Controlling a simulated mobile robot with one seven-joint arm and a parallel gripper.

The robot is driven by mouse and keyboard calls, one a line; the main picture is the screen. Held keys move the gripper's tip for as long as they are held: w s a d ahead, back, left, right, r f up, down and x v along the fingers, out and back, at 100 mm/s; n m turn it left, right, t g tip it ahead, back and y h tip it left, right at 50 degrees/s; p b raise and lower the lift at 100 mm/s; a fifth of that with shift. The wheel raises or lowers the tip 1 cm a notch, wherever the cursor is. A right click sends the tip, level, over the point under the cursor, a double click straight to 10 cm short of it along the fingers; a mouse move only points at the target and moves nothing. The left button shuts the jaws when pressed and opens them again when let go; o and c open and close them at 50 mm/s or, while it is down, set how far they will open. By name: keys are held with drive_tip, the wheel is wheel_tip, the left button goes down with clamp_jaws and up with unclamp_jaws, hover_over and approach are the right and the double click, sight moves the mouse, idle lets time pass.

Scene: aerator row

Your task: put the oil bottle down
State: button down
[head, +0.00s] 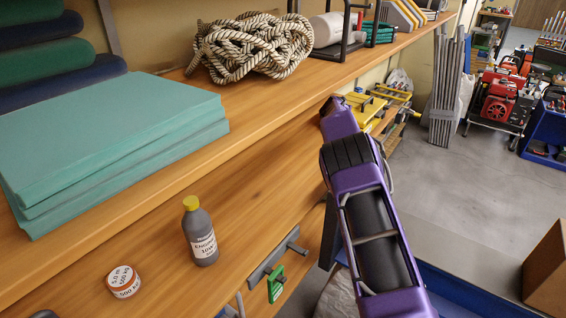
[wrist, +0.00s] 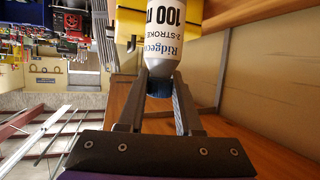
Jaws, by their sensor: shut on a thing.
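In the wrist view a white-grey bottle (wrist: 172,38) with a dark blue cap shows, its label reading "2-STROKE" and "100"; it looks like the oil bottle. My gripper (wrist: 161,80) is shut on it around the cap, with one finger on each side. The bottle's far end is cut off by the picture edge, so I cannot tell whether it touches a surface. In the head view the gripper and held bottle are hidden beyond my purple arm. Another bottle (head: 201,232), grey with a yellow cap, stands upright on the lower wooden shelf (head: 150,240).
Yellow things (wrist: 128,22) lie close beside the held bottle. The upper shelf holds teal slabs (head: 110,135) and coiled rope (head: 250,45). Bare wood lies behind the yellow-capped bottle.

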wheel_tip(320, 180, down, 10)
drive_tip(key=shift+r+b, duration=0.1)
drive_tip(key=shift+b, duration=0.6)
drive_tip(key=shift+f, duration=0.25)
drive_tip(key=c, duration=0.6)
unclamp_jaws()
drive_tip(key=shift+r, duration=0.1)
drive_tip(key=shift+r, duration=0.15)
drive_tip(key=shift+s+a, duration=0.15)
drive_tip(key=shift+s+a+b, duration=0.3)
drive_tip(key=shift+s, duration=0.2)
drive_tip(key=v, duration=1)
drive_tip(key=shift+s+d+r+b, duration=0.2)
drive_tip(key=shift+s+r+b, duration=0.05)
drive_tip(key=shift+r+b, duration=0.15)
